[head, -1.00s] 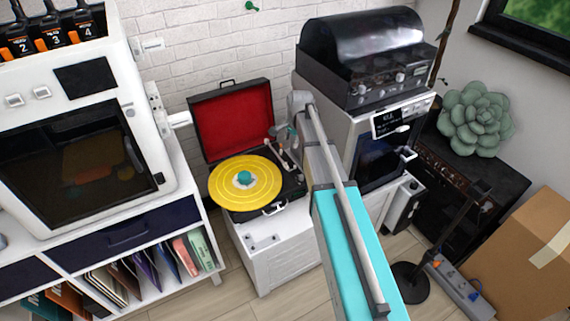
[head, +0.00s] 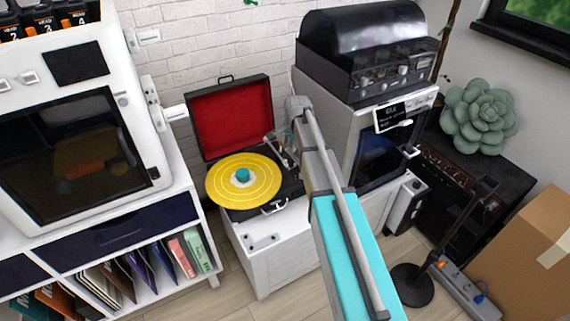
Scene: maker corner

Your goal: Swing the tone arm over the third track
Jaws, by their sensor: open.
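The record player (head: 230,107) is a black case with a raised, red-lined lid, standing on a white cabinet. A yellow record (head: 262,193) with a teal centre lies on it, with ring-shaped tracks. The tone arm is on the right side of the deck, largely hidden by my arm and gripper; I cannot make out where its head rests. My gripper (head: 279,144) is small in the view, at the deck's right side near the tone arm. It is open. I cannot tell whether it touches the tone arm.
A white cabinet (head: 262,243) carries the player. A white machine (head: 72,63) stands left, and a dark-hooded machine (head: 366,60) on a white unit stands close right. A black stand (head: 412,285), power strip (head: 462,290) and cardboard box (head: 525,245) are on the right.

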